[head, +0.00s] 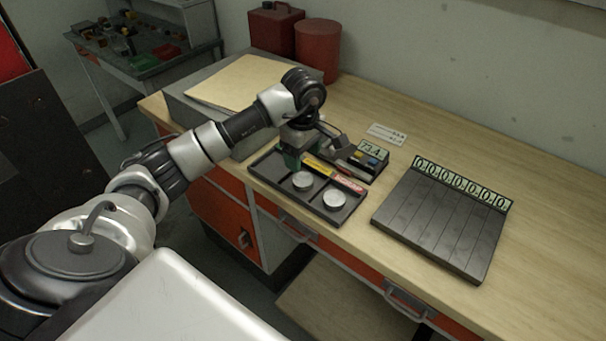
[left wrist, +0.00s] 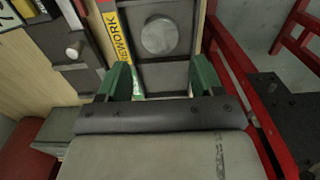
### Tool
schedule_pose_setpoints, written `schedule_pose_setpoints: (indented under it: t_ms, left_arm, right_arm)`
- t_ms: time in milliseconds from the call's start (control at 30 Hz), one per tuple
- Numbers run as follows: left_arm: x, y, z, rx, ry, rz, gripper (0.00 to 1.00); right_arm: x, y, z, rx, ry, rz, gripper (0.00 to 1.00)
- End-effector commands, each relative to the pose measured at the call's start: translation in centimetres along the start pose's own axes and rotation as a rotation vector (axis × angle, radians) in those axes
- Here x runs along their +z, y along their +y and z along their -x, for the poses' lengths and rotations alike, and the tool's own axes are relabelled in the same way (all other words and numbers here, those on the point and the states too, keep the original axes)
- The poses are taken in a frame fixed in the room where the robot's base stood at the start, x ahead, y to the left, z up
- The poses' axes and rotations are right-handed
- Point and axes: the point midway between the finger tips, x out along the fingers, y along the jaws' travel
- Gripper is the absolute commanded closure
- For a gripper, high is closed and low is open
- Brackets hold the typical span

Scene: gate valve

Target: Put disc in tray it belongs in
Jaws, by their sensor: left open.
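A dark divided tray (head: 344,214) lies near the front edge of the bench, with a yellow label (head: 318,168) and a red label (head: 348,185) along its back. The yellow one reads REWORK in the left wrist view (left wrist: 116,38). One pale round disc (head: 302,181) lies in the middle compartment, and another disc (head: 334,199) lies in the right one. My left gripper (head: 291,160), with green fingers, is over the tray's left end. In the left wrist view it is open (left wrist: 161,78), with a disc (left wrist: 160,36) beyond the fingertips. The left compartment is partly hidden.
Behind the tray stands a gauge (head: 369,158) reading 73.4. A grey slatted rack (head: 435,222) with number tags lies to the right. A folder (head: 240,82), a red can (head: 318,50) and a red box (head: 276,28) are farther back. Bare bench lies between tray and rack.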

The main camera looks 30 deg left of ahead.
Motion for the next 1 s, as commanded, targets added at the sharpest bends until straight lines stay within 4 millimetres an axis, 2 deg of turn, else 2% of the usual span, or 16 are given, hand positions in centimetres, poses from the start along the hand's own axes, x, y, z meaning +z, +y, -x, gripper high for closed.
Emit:
schedule_pose_setpoints:
  t_ms: [133, 333, 867, 967, 1000]
  left_arm:
    - [0.0, 0.1, 2.5, 0.004, 0.001, 0.0, 0.34]
    - [0.0, 0.0, 4.2, 0.001, 0.0, 0.001, 0.34]
    - [0.0, 0.0, 4.4, 0.0, 0.0, 0.001, 0.34]
    - [0.7, 0.1, 4.0, 0.009, -0.025, -0.005, 0.34]
    - [1.5, 0.2, 3.6, 0.021, -0.058, -0.01, 0.34]
  right_arm:
    - [0.1, 0.1, -1.1, 0.002, -0.001, 0.001, 0.56]
    - [0.2, 0.3, -1.4, 0.004, -0.002, 0.002, 0.56]
    - [0.2, 0.4, -1.3, 0.005, -0.001, 0.002, 0.56]
    - [0.2, 0.4, -1.3, 0.005, -0.001, 0.003, 0.56]
    - [0.2, 0.4, -1.3, 0.005, -0.001, 0.003, 0.56]
